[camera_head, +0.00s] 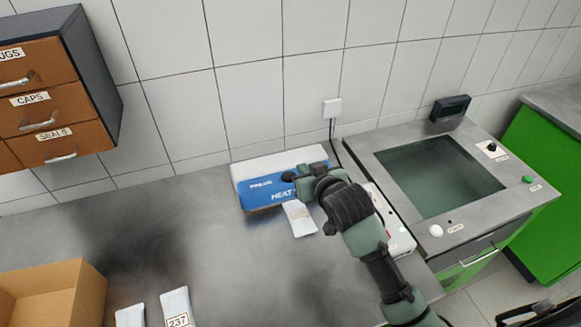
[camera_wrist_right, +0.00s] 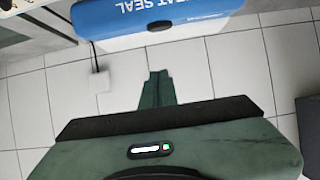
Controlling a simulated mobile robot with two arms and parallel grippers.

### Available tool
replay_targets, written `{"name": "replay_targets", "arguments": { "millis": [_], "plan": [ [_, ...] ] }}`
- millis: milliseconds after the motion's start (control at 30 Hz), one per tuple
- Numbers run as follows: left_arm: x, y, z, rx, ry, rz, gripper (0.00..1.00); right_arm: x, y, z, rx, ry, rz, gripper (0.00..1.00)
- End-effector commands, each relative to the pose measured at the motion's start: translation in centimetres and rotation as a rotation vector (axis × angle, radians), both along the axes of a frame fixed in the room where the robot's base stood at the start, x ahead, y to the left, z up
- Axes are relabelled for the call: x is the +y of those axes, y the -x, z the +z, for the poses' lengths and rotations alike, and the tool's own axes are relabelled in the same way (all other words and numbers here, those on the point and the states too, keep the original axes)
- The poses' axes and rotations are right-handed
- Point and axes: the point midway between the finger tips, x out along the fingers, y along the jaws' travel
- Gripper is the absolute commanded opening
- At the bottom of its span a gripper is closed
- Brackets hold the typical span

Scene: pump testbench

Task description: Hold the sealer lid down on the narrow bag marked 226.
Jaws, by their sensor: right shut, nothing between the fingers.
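The heat sealer has a blue lid (camera_head: 262,192) over a pale base (camera_head: 248,165), against the back of the bench. A narrow pale bag (camera_head: 303,223) sticks out at the sealer's front; its far end is hidden by the lid and my arm, and its marking is unreadable. My right gripper (camera_head: 289,176) is shut and empty, over the lid's right part in the head view. In the right wrist view the shut fingers (camera_wrist_right: 157,75) point toward the lid (camera_wrist_right: 120,20) and its dark handle, with a gap showing between. I cannot tell whether the lid is fully down. My left gripper is out of view.
A bag marked 237 (camera_head: 178,308) and another pale bag (camera_head: 131,316) lie at the front, beside an open cardboard box (camera_head: 92,293). A white unit (camera_head: 402,239) lies partly behind my arm. A sunken-window bench (camera_head: 470,215) stands right. Drawers (camera_head: 40,95) hang upper left.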

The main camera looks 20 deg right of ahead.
Motion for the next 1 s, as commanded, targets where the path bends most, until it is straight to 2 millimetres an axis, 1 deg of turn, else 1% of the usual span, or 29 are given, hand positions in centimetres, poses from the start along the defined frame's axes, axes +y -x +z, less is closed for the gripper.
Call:
{"name": "replay_targets", "arguments": {
  "millis": [67, 200, 333, 467, 600, 700, 900, 1000],
  "plan": [
    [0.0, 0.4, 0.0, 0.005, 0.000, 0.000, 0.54, 0.0, 0.1, 0.0, 0.001, 0.000, 0.000, 0.00],
    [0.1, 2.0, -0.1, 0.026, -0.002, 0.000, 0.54, 0.0, 0.0, -0.1, 0.002, 0.000, 0.000, 0.00],
    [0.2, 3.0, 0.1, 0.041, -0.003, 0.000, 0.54, 0.0, -0.6, -0.3, 0.002, 0.000, 0.000, 0.00],
    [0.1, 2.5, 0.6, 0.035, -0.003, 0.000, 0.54, 0.1, -2.2, -1.0, 0.003, 0.000, 0.000, 0.00],
    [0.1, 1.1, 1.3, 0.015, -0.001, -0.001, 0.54, 0.2, -4.5, -2.2, 0.004, 0.000, 0.000, 0.00],
    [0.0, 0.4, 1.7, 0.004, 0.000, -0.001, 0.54, 0.2, -6.2, -3.0, 0.003, 0.001, -0.001, 0.00],
    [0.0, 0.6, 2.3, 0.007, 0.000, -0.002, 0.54, 0.4, -9.0, -4.6, 0.003, 0.000, 0.000, 0.00],
    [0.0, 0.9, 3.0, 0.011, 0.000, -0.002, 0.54, 0.4, -8.3, -6.4, 0.008, 0.000, 0.001, 0.00]
  ]
}}
